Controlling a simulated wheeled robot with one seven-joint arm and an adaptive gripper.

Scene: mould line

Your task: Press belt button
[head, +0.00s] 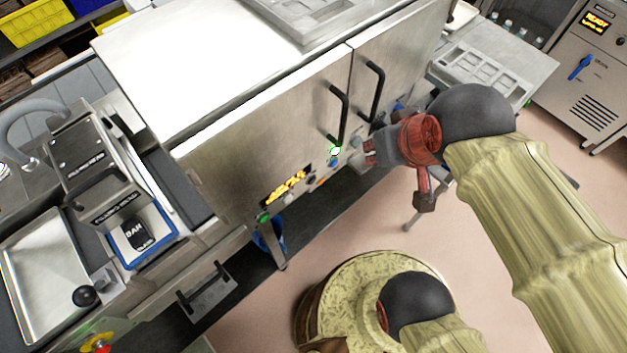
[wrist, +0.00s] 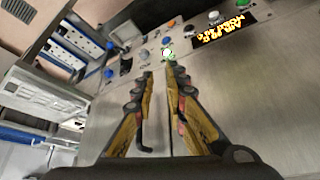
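The control panel (head: 290,185) is on the front of the steel machine. A button with a bright green-lit ring (head: 335,151) sits on it and also shows in the wrist view (wrist: 167,53). A blue button (head: 333,162) and a grey button (wrist: 144,54) are close by. I cannot read any label saying which one is the belt button. My gripper (head: 369,152) is in front of the panel, just right of the lit button. In the wrist view its fingers (wrist: 160,74) stand apart with nothing between them, their tips just below the lit button. Contact cannot be told.
An amber display (head: 285,187) is left of the buttons. Two black door handles (head: 340,115) stick out above them. A steel side table with a mould tray (head: 480,72) stands right, and a filling head (head: 98,170) stands left.

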